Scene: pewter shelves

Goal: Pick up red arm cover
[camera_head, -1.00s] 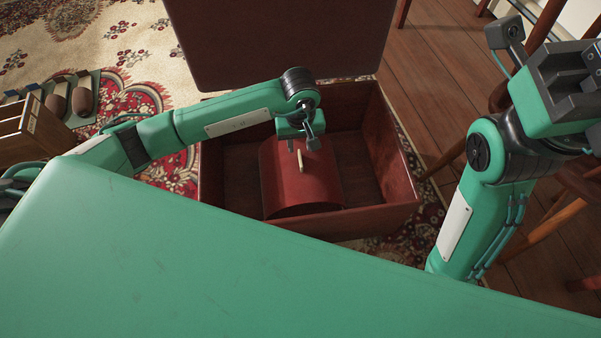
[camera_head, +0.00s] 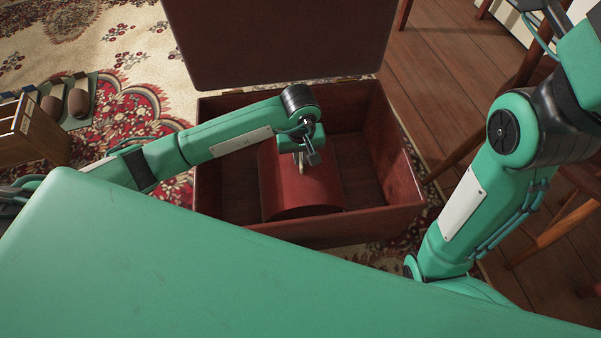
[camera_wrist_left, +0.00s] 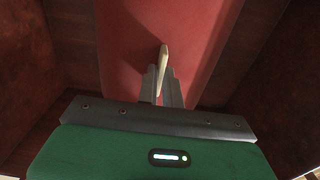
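The red arm cover (camera_head: 306,188) is a curved red panel with a small pale handle (camera_head: 302,172) on top. It lies inside an open dark red box, and in the left wrist view the red cover (camera_wrist_left: 127,40) fills the middle. My left gripper (camera_head: 301,161) points down over the cover. In the left wrist view its two fingers (camera_wrist_left: 162,82) are close together on either side of the pale handle (camera_wrist_left: 164,58) and look closed on it. The cover still rests in the box. My right arm is at the right edge, with its gripper out of frame.
The box (camera_head: 400,198) has its lid (camera_head: 280,45) raised at the back, and its walls surround the cover closely. A wooden rack (camera_head: 30,132) stands on the patterned rug at the left. Wooden chair legs (camera_head: 560,232) stand at the right on the plank floor.

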